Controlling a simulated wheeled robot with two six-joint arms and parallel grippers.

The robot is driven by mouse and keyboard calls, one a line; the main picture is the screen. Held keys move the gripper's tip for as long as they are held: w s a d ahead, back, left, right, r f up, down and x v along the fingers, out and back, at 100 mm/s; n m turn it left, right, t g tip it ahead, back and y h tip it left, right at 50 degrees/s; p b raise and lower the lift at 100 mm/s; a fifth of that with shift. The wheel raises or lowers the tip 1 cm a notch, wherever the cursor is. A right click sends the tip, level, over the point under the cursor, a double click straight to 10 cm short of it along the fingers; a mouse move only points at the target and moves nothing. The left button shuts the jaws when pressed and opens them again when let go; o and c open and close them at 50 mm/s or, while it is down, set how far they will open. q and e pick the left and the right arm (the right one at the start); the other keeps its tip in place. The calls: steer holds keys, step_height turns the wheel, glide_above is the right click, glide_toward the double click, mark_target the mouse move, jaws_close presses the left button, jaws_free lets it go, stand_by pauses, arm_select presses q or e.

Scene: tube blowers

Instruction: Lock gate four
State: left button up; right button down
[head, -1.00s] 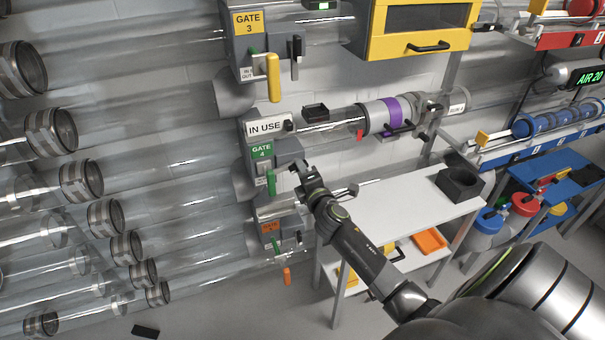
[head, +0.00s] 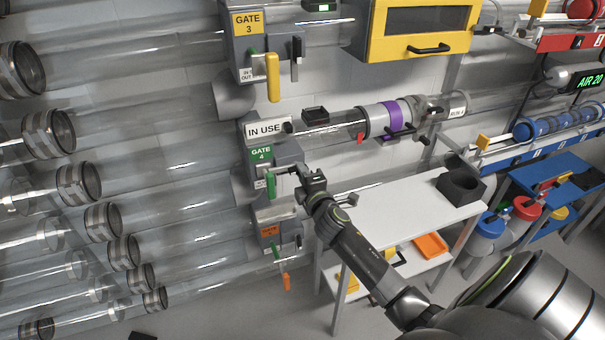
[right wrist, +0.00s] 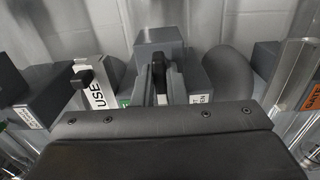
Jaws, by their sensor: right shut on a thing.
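Gate four is a grey box with a green GATE 4 label (head: 260,153) on the clear pipes, left of centre in the head view. Its green handle (head: 271,186) hangs down at the front. My right gripper (head: 287,174) is at the right side of this box. In the right wrist view it is shut on a black lever (right wrist: 158,71), which stands between the two fingers in front of the grey housing (right wrist: 160,38). The gripper mostly hides the lever in the head view. My left gripper is not in view.
An IN USE sign (head: 264,129) sits just above gate four. Gate three (head: 248,22), with a yellow handle (head: 273,77), is higher up. An orange-labelled gate (head: 270,231) is below. A white table (head: 400,213) with a black block (head: 460,185) stands right.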

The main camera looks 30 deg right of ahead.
steer(key=c, duration=1.5)
jaws_free()
steer(key=shift+o, duration=0.2)
steer(key=v, duration=1.7)
steer(key=shift+s+a+b, duration=0.15)
steer(key=shift+s+b, duration=0.05)
steer(key=shift+b, duration=0.25)
steer(key=s+d+f+m+g+y, duration=0.1)
steer(key=s+f+m+g, duration=0.3)
steer(key=f, duration=1.2)
steer(key=s+f+m+g, duration=0.3)
steer(key=s+f+g, duration=0.1)
steer(key=f, duration=1.2)
steer(key=s+a+f+m+g, duration=0.1)
steer(key=s+f+m+g, duration=0.1)
steer(key=s+f, duration=0.4)
steer(key=s+a+f+m+g+y, duration=0.1)
steer(key=s+a+f+m+g, duration=0.1)
steer(key=s+f, duration=0.5)
steer(key=s+a+f+m+g+y, duration=0.1)
steer(key=s+f+m+g, duration=0.3)
steer(key=s, duration=1.1)
step_height(320, 180, down, 3)
steer(key=shift+s+a+r+m, duration=0.15)
steer(key=shift+a+r+m, duration=0.05)
steer(key=shift+a+m, duration=0.25)
